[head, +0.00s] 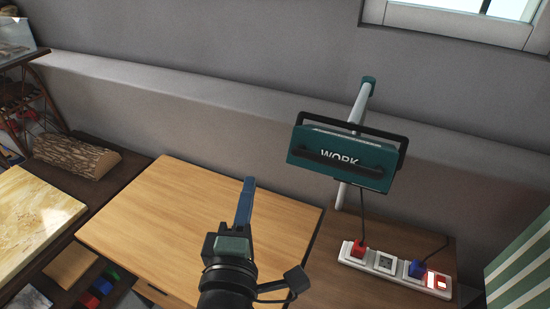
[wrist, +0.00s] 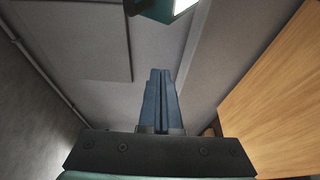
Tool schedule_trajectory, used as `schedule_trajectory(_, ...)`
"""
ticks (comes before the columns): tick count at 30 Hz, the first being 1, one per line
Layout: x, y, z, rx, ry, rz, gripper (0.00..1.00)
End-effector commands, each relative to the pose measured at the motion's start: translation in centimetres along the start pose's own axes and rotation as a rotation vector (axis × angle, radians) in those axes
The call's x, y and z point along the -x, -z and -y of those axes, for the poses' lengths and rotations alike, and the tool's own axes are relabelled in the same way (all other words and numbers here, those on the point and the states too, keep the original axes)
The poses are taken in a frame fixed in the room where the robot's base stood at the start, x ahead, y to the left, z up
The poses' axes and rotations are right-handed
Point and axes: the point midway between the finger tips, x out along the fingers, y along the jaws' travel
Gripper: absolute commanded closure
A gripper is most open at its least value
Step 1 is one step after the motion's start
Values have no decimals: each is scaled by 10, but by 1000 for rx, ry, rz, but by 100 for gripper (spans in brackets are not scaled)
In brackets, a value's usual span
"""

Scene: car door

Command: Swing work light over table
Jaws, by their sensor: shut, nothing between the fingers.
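The teal work light (head: 342,158), marked "WORK", sits on a pale pole with a black frame and handle, right of the middle in the head view. It hangs above the right side, by the power strip. Part of it, with a bright face, shows at the top of the wrist view (wrist: 168,8). The light wooden table (head: 165,225) lies to its left; its edge shows at right in the wrist view (wrist: 280,75). My gripper (head: 248,182) is over the table's right part, left of the light and apart from it. Its blue fingers are together and empty.
A power strip (head: 395,268) with red and blue plugs and cables lies below the light. A log (head: 75,157) lies at the left. A green striped thing (head: 520,265) stands at the right edge. The grey wall (head: 200,60) runs behind.

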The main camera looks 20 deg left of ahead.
Motion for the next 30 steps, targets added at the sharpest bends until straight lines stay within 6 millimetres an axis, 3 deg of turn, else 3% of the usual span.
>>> schedule_trajectory(13,-84,-1,-4,-1,-1,2,100)
schedule_trajectory(18,-75,-24,-4,-5,1,5,100)
schedule_trajectory(30,-69,-39,-1,-4,-1,2,100)
